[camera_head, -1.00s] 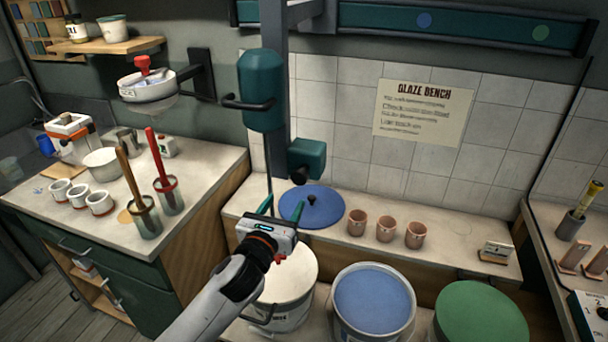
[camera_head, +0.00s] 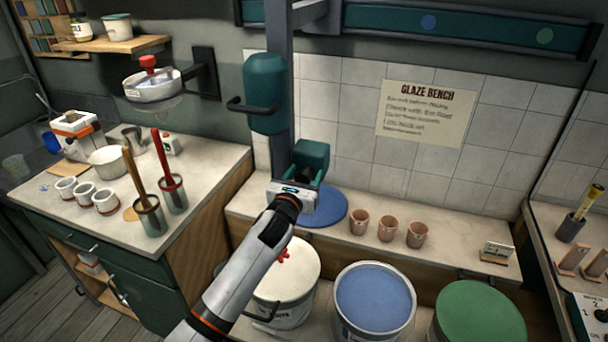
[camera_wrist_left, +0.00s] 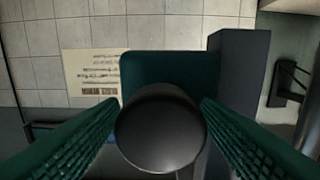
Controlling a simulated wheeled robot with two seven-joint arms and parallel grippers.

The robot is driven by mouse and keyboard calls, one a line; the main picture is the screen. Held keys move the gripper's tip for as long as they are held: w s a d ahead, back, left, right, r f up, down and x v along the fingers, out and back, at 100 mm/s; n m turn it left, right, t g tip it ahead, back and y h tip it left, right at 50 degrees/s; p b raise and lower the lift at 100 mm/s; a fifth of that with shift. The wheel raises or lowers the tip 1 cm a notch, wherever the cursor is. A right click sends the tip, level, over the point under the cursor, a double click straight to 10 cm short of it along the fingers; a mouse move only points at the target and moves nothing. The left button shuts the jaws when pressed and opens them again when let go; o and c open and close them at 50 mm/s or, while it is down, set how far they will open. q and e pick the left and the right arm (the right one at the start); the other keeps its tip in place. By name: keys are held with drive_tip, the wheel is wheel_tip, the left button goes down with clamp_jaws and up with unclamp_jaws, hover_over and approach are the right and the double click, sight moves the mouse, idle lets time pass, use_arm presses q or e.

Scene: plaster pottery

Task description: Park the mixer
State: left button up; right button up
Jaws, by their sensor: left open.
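The mixer has a teal rounded housing (camera_head: 266,93) with a dark handle bar, hanging on a dark upright column (camera_head: 278,45). A lower teal block (camera_head: 311,154) sits on the column's right side. In the left wrist view, a round black knob (camera_wrist_left: 161,128) stands out in front of that teal block (camera_wrist_left: 172,70). My left gripper (camera_head: 303,180) is open, in front of the lower block; the wrist view shows its teal fingers on both sides of the knob. Contact cannot be told. The gripper hides the knob in the head view.
Below stand a pale-topped bucket (camera_head: 288,270), a blue-glaze bucket (camera_head: 374,300) and a green-topped bucket (camera_head: 478,314). A blue lid (camera_head: 325,210) and three pink cups (camera_head: 387,228) rest on the ledge. A teal overhead rail (camera_head: 400,20) runs along the wall. The left counter (camera_head: 100,225) holds pots and tools.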

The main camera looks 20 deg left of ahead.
use_arm(q)
clamp_jaws()
drive_tip(key=a, duration=2.2)
drive_tip(key=shift+w+a, duration=0.15)
drive_tip(key=shift+w, duration=0.25)
drive_tip(key=shift+c, duration=1.2)
unclamp_jaws()
drive_tip(key=shift+a, duration=0.1)
drive_tip(key=shift+o, duration=1.2)
drive_tip(key=shift+a, duration=0.1)
drive_tip(key=shift+s, duration=0.1)
